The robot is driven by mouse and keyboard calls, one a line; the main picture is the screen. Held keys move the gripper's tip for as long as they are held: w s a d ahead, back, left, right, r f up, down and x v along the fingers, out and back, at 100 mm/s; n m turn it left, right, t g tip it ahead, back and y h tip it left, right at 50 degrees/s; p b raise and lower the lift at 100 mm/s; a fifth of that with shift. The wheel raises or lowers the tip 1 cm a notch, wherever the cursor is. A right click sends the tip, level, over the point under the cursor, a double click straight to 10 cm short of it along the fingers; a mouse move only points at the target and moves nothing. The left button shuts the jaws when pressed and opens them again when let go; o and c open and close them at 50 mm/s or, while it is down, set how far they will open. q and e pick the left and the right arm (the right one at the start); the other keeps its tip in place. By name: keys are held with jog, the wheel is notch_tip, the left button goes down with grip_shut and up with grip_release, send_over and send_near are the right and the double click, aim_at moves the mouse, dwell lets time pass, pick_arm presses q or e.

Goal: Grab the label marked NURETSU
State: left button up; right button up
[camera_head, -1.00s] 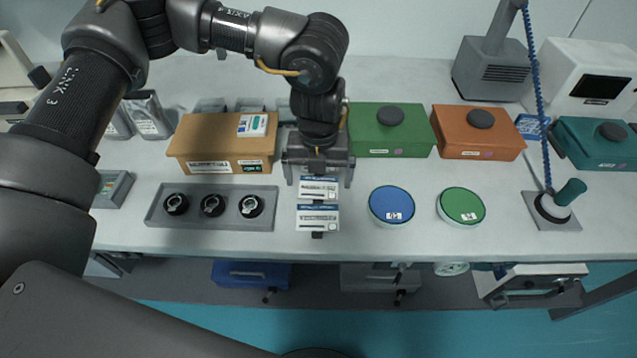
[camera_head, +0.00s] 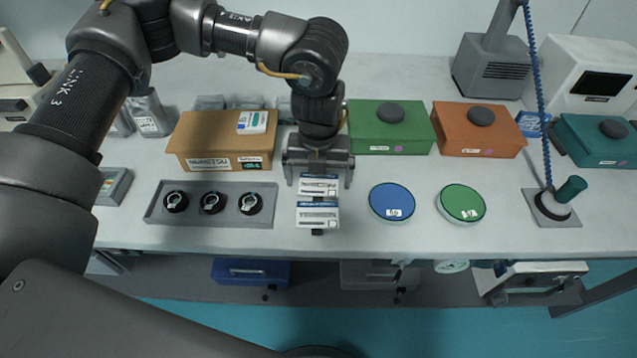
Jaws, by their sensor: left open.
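Two white labels with blue top edges lie one in front of the other at the table's front: a rear label (camera_head: 319,188) and a front label (camera_head: 318,217). Their print is too small for me to read surely. A white strip (camera_head: 209,163) on the cardboard box's front bears dark lettering that may read NURETSU, but it is blurred. My left gripper (camera_head: 319,176) is open, pointing down just behind the rear label, with its fingers apart on either side of the label's back edge. I cannot tell whether it touches. My right gripper is not in view.
The cardboard box (camera_head: 222,142) stands behind left, with a small card on top. A grey tray (camera_head: 155,213) with three black round parts lies left. Blue (camera_head: 391,202) and green (camera_head: 461,204) round lids lie right. Green (camera_head: 375,135) and orange (camera_head: 465,140) boxes stand behind.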

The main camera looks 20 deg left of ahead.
pick_arm(q)
jog(key=c, duration=1)
jog(key=shift+r+p, duration=0.3)
jog(key=shift+r, duration=0.1)
jog(key=shift+r+b, duration=0.25)
jog(key=shift+b, duration=0.1)
jog(key=s+d+r+b, duration=0.1)
jog(key=s+r, duration=0.3)
jog(key=s+d+r+b, duration=0.1)
jog(key=s+r, duration=0.3)
jog(key=s, duration=0.1)
jog(key=s+d+r+b, duration=0.1)
jog(key=s+r, duration=0.3)
jog(key=shift+s+d+r, duration=0.15)
jog(key=shift+s+d, duration=0.1)
jog(key=shift+s, duration=0.05)
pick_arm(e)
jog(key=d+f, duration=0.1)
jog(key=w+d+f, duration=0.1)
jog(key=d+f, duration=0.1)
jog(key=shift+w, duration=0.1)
